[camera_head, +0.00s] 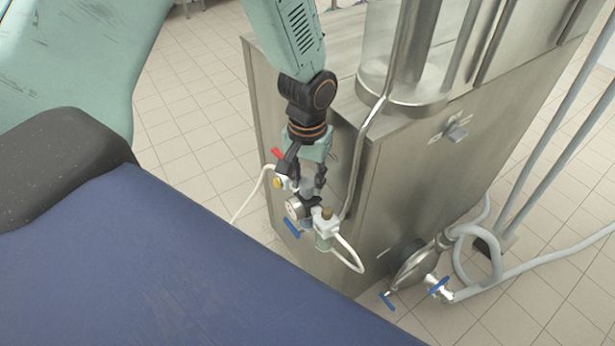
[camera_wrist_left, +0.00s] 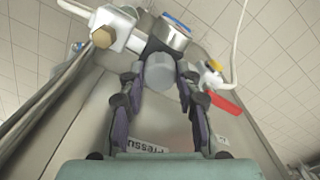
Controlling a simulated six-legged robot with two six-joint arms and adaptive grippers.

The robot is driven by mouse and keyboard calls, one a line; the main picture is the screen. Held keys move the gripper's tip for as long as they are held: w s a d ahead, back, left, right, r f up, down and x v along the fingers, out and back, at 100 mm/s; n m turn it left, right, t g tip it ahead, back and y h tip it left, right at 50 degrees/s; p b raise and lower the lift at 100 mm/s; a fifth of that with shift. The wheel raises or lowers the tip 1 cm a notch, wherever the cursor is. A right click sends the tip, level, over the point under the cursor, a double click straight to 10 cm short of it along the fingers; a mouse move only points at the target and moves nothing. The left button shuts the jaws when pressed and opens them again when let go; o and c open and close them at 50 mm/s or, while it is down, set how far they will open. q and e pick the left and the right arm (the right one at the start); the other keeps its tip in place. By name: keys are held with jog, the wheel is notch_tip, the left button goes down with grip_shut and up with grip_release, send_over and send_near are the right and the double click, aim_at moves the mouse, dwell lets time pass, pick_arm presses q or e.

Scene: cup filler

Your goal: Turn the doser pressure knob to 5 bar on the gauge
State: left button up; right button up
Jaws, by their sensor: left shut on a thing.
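The doser pressure knob (camera_head: 307,186) is a grey cylinder on the air assembly at the cabinet's near corner. It shows clearly in the left wrist view (camera_wrist_left: 160,73), between the two fingers. My left gripper (camera_head: 306,181) reaches down from above and is shut on the knob; its dark fingers touch both sides in the left wrist view (camera_wrist_left: 159,80). The gauge (camera_head: 294,208) is a small round dial beside the knob, facing left; its needle and numbers are too small to read. In the left wrist view only the gauge's metal side (camera_wrist_left: 172,34) shows. My right gripper is out of view.
A white block with a brass fitting (camera_head: 327,214) and a white hose (camera_head: 349,256) are close by. The steel cabinet (camera_head: 430,190) stands right behind. Tiled floor lies open to the left.

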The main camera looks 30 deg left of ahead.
pick_arm(q)
jog(key=shift+r, duration=0.1)
dwell(0.3)
jog(key=m+p, duration=0.2)
jog(key=p, duration=0.2)
jog(key=shift+r+m, duration=0.15)
jog(key=shift+m, duration=0.25)
jog(key=shift+m+p, duration=0.9)
jog(key=shift+m, duration=0.1)
jog(key=shift+w+m+p, duration=0.1)
jog(key=shift+m+p, duration=0.45)
jog(key=shift+m, duration=0.25)
jog(key=o, duration=1.2)
jog(key=shift+f, duration=0.2)
jog(key=shift+c, duration=0.2)
jog(key=shift+r, duration=0.1)
